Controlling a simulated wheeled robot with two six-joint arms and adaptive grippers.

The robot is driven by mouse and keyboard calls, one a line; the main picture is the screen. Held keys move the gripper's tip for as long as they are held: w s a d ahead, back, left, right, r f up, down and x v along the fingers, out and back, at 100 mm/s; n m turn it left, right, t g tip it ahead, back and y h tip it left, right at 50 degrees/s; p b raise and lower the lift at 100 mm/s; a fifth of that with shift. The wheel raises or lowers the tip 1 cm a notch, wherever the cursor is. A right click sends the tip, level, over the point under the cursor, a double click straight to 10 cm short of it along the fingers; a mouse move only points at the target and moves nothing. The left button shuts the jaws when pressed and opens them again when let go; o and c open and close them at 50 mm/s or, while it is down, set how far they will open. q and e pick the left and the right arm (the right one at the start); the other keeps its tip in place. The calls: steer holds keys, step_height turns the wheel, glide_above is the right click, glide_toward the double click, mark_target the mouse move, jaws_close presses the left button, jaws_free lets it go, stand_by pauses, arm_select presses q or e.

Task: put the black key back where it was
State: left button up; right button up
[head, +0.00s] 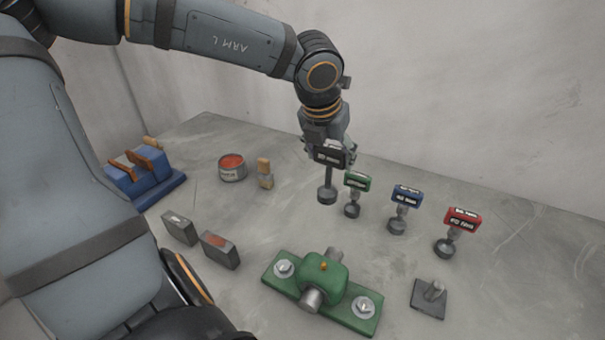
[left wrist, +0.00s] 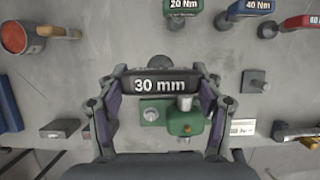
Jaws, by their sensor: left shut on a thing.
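The black key has a dark handle block (head: 330,155), a straight stem and a round grey foot. It hangs upright, foot down, at the left end of the row of keys. My left gripper (head: 328,146) is shut on its handle from above. I cannot tell whether the foot touches the bench. The green key (head: 357,181) stands close to its right, then the blue key (head: 406,196) and the red key (head: 462,218). My right gripper is not in view.
A green bearing block (head: 322,285) with a shaft lies in front. A grey plate with a pin (head: 429,299) is right of it. A red-topped tin (head: 232,168), a wooden-handled tool (head: 265,174), two grey blocks (head: 220,250) and a blue holder (head: 145,180) are left.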

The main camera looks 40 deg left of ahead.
arm_select(q)
steer(key=w+a+f, duration=0.8)
steer(key=a+f, duration=0.3)
steer(key=f, duration=0.2)
steer(key=shift+a, duration=0.4)
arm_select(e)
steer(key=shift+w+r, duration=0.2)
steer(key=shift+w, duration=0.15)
arm_select(q)
steer(key=shift+s, duration=0.1)
steer(key=shift+f, duration=0.15)
steer(key=o, duration=1.7)
steer(key=shift+d, duration=0.1)
steer(key=shift+c, duration=0.2)
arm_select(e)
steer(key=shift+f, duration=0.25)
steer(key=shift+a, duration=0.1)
